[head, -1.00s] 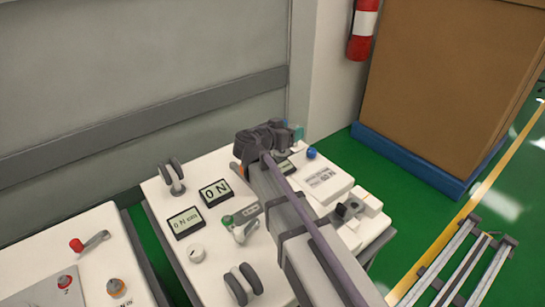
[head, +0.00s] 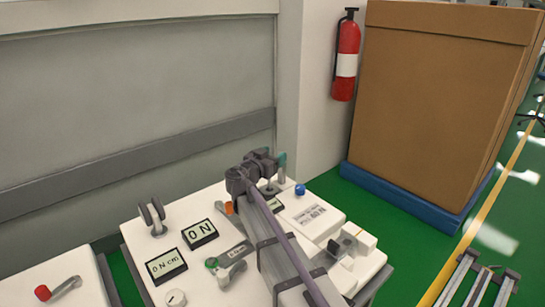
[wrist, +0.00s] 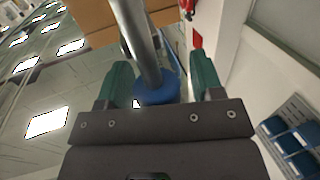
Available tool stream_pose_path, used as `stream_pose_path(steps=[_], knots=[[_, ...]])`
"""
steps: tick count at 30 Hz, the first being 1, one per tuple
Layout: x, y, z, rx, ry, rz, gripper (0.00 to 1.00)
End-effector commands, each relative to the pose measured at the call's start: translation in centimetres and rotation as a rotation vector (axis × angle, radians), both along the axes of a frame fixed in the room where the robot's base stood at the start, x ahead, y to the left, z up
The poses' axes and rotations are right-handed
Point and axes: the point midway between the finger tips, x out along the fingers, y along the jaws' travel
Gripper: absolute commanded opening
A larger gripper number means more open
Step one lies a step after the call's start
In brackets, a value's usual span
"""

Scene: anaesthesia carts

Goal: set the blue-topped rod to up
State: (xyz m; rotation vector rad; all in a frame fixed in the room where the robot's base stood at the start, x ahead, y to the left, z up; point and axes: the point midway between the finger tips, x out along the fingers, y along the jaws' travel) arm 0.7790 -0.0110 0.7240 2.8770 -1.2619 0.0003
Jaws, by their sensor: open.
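The blue-topped rod shows in the wrist view as a grey metal rod with a round blue end (wrist: 157,92). The rod runs from the top edge down to that end, which appears between the two green fingers of my gripper (wrist: 160,85). Gaps show on both sides, so the fingers are open and not clamped on it. Depth between them is hard to judge. In the head view my gripper (head: 280,160) is at the panel's far right, with a blue ball (head: 300,189) just right of and below it. My wrist hides the area behind it; the rod's shaft is not clear there.
The white panel (head: 200,262) carries a "0 N" display (head: 200,233), a "0 N cm" display (head: 166,266), a green-knobbed lever (head: 212,262) and a grey double-disc part (head: 152,216). A red-knobbed lever (head: 43,293) is on the left cart. A wall stands behind; a large brown box (head: 440,100) stands right.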

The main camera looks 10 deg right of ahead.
Motion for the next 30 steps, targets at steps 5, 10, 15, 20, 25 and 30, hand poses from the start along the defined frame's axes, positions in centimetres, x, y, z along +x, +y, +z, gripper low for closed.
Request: stream_pose_path(steps=[5, 10, 15, 20, 25, 30], knots=[[0.0, 0.0, 0.0, 0.0, 0.0, 0.0, 0.55], [0.0, 0.1, 0.0, 0.0, 0.0, 0.0, 0.38], [-0.1, 0.1, 0.0, 0.0, 0.0, 0.0, 0.22], [-0.1, 0.1, 0.0, 0.0, 0.0, 0.0, 0.07], [-0.1, 0.1, 0.0, 0.0, 0.0, 0.0, 0.0], [-0.1, 0.1, 1.7, 0.0, 0.0, 0.0, 0.0]])
